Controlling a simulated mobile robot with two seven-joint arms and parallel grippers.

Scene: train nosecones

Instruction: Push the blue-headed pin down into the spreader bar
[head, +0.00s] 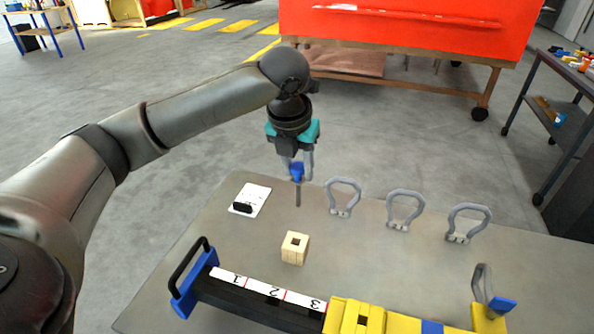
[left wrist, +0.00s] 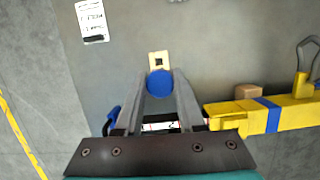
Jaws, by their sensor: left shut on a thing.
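My left gripper (head: 298,176) is shut on the blue-headed pin (head: 298,190), and its fingers close on the blue head. The grey shank points straight down above the table, clear of the spreader bar. In the left wrist view the round blue head (left wrist: 160,83) sits between the fingertips (left wrist: 159,88) and hides the shank. The spreader bar (head: 275,304) lies along the table's front, with a black section numbered 1 to 3 and a yellow sleeve (head: 350,312). A grey shackle (head: 482,280) stands at its right end, beside another blue piece (head: 502,305). My right gripper is not in view.
A pale wooden block (head: 294,250) with a square hole stands between the pin and the bar. Three grey shackles (head: 404,208) stand along the back of the table (head: 385,260). A white card (head: 254,192) with a black item lies at the back left.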

